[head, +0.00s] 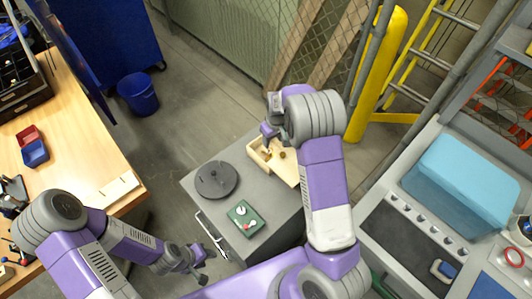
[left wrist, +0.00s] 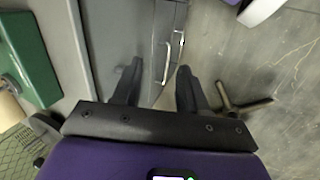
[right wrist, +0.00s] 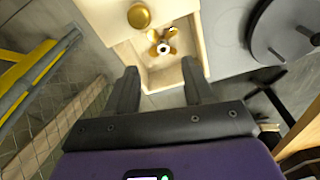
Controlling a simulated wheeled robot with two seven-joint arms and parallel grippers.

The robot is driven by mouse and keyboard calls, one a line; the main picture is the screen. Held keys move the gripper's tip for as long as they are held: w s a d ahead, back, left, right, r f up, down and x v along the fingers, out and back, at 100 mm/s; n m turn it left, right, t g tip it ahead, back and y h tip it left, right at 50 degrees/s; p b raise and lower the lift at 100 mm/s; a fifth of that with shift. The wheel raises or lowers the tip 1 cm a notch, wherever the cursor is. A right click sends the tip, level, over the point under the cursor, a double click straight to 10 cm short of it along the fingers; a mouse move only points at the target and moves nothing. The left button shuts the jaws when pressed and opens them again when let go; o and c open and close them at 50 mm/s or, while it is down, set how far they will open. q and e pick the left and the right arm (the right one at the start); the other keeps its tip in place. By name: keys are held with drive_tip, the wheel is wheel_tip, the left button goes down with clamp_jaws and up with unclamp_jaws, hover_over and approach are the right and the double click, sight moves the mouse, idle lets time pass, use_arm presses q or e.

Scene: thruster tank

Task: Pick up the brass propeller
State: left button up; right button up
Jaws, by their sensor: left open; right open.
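The brass propeller (right wrist: 163,46) lies in the open part of a light wooden box (right wrist: 190,78) in the right wrist view. It is small in the head view (head: 267,153). A flat wooden lid (right wrist: 110,20) with a round brass knob (right wrist: 139,16) covers the rest of the box. My right gripper (right wrist: 160,88) is open and empty, with its fingers pointing toward the box and apart from the propeller. My left gripper (left wrist: 160,85) is open and empty, low beside the grey cabinet (head: 190,190).
A dark round disc (head: 216,180) and a green tray (head: 245,218) with small parts share the cabinet top. A wooden workbench (head: 80,140) stands at left. A grey counter with a blue tank (head: 465,180) stands at right. A yellow post (head: 378,75) rises behind my right arm.

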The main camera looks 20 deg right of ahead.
sight(269, 156)
drive_tip(key=f, duration=0.1)
drive_tip(key=f+b, duration=0.1)
drive_tip(key=f, duration=0.1)
drive_tip(key=shift+w+f, duration=0.25)
drive_tip(key=shift+w, duration=0.1)
drive_tip(key=f, duration=0.3)
drive_tip(key=w+f+b, duration=0.1)
drive_tip(key=f, duration=0.1)
drive_tip(key=shift+w+a+f, duration=0.1)
drive_tip(key=shift+a+f, duration=0.05)
drive_tip(key=shift+a, duration=0.15)
use_arm(q)
drive_tip(key=f, duration=0.2)
drive_tip(key=shift+w+f, duration=0.3)
drive_tip(key=shift+f, duration=0.05)
use_arm(e)
clamp_jaws()
